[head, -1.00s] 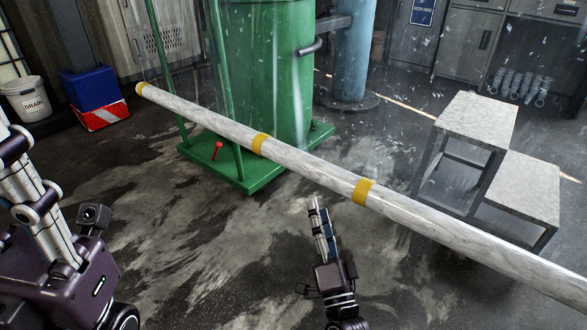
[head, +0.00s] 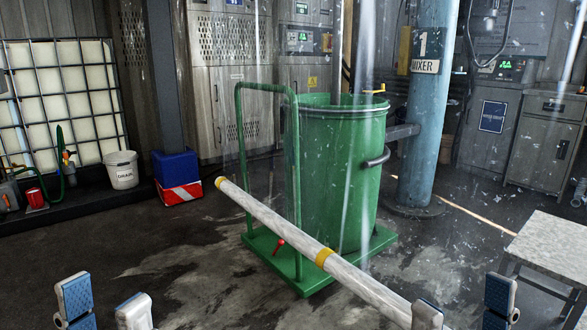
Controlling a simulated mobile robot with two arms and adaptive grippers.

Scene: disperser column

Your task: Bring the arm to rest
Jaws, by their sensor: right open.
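My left gripper (head: 103,304) shows at the bottom left edge, its two blue-padded fingertips apart with bare floor between them. My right gripper (head: 464,305) shows at the bottom right, its fingertips spread and nothing seen between them. Both point up into the picture, and the rest of both arms is below the frame. A long whitish pole with yellow bands (head: 285,228) slants from the middle left down toward my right gripper's left fingertip. Its near end is hidden there, and I cannot tell whether they touch.
A green drum (head: 335,180) stands on a green wheeled base (head: 310,277) behind the pole. A grey-topped step (head: 555,250) is at the right. A blue column (head: 425,130), a white bucket (head: 122,170) and a blue-red box (head: 178,178) stand farther back. Floor at left is clear.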

